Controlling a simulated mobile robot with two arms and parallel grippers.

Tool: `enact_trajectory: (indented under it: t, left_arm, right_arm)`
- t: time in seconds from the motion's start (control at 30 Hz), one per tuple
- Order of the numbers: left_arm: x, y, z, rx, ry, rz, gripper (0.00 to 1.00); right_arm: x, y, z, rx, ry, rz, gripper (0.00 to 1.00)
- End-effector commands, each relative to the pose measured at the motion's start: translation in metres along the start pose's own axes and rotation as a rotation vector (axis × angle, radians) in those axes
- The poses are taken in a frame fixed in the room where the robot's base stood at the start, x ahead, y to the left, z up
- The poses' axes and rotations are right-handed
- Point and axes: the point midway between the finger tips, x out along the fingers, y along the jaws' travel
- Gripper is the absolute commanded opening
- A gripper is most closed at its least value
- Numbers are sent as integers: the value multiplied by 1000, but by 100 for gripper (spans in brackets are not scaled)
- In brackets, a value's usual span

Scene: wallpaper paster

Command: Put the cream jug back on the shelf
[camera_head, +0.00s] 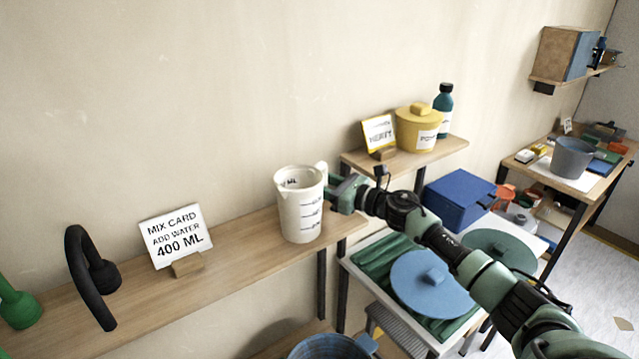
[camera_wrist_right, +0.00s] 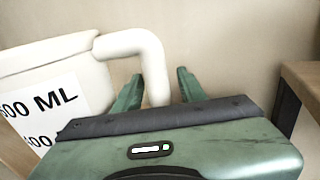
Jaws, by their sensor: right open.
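The cream jug (camera_head: 300,208) stands upright on the wooden shelf (camera_head: 232,262), near the shelf's right end. Its handle is on its right side. My right gripper (camera_head: 335,187) is at the handle, its arm reaching in from the lower right. In the right wrist view the jug (camera_wrist_right: 45,65) fills the left side, with printed ML marks. Its handle (camera_wrist_right: 152,70) comes down between the two green fingers of the open right gripper (camera_wrist_right: 158,88), with a gap on the right side. My left gripper is not in view.
A mix card reading 400 ML (camera_head: 176,237) and a black curved handle (camera_head: 90,278) stand left on the shelf. A yellow lidded pot (camera_head: 418,130) and a teal bottle (camera_head: 443,108) stand on a higher shelf at right. A blue bucket (camera_head: 330,347) is below.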

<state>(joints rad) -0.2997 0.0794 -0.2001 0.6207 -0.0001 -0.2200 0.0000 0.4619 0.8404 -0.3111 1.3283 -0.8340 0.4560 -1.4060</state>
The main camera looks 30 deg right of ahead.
Motion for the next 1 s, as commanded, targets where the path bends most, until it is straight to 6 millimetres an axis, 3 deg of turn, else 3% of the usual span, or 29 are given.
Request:
enact_trajectory:
  t: [0.07, 0.17, 0.6, 0.8, 1.0]
  left_arm:
    - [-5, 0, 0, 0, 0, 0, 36]
    - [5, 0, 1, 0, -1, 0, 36]
    - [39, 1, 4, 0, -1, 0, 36]
    - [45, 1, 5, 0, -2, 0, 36]
    - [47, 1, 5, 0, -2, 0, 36]
  right_arm:
    - [0, 0, 5, 0, 0, 0, 41]
    - [-13, -1, -2, -2, 2, -2, 41]
    - [-90, 0, -3, -1, 5, 1, 41]
    - [-111, 0, -1, 1, 2, -1, 41]
    - [-119, 0, 2, 0, 0, 0, 41]
